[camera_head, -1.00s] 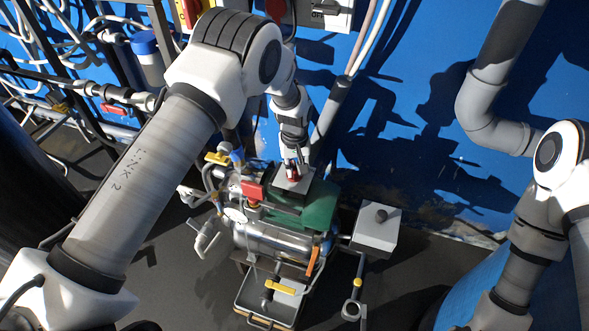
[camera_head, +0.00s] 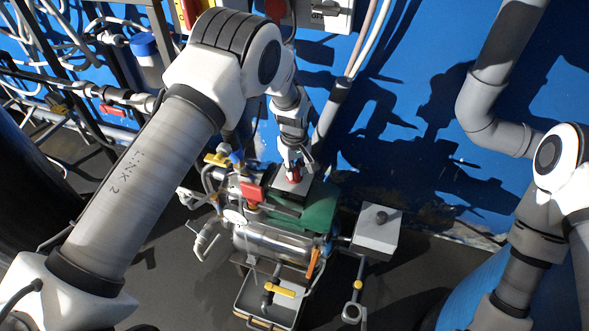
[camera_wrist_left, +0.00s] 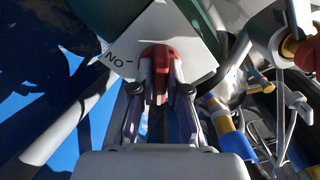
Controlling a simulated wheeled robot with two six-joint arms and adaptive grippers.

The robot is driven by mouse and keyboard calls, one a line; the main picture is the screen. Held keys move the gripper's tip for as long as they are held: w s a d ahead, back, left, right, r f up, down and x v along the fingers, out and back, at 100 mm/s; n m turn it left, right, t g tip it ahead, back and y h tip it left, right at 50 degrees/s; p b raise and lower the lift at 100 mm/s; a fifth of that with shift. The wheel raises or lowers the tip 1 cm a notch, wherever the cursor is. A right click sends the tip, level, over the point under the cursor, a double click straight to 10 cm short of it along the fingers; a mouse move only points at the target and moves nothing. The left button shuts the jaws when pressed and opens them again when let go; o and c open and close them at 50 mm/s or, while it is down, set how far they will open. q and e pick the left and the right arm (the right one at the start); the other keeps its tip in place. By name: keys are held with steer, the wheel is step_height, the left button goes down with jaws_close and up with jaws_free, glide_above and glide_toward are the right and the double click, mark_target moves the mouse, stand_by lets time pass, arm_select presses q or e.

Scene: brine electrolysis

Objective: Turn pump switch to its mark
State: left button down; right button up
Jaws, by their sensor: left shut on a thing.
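The pump switch is a red knob (camera_wrist_left: 158,60) on a pale square plate (camera_wrist_left: 185,30) marked "NO" as the left wrist view shows it. In the head view the red knob (camera_head: 294,176) sits on the plate on top of the green pump housing (camera_head: 305,212). My left gripper (camera_wrist_left: 160,80) points down at the plate with its fingers on either side of the knob, shut on it. The fingers hide part of the knob, and I cannot read its angle exactly. My right gripper is not in view; only part of my right arm shows at the right edge.
A red handle (camera_head: 251,192) and a yellow handle (camera_head: 217,159) stand close left of the gripper. A grey box with a black knob (camera_head: 377,229) is right of the pump. A tray (camera_head: 265,305) lies in front. The blue wall (camera_head: 400,130) is behind.

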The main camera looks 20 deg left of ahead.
arm_select(q)
steer(key=c, duration=1.2)
jaws_free()
steer(key=shift+s+f, duration=0.1)
steer(key=shift+f, duration=0.05)
steer(key=shift+o, duration=0.2)
step_height(320, 180, up, 12)
steer(key=shift+f, duration=0.1)
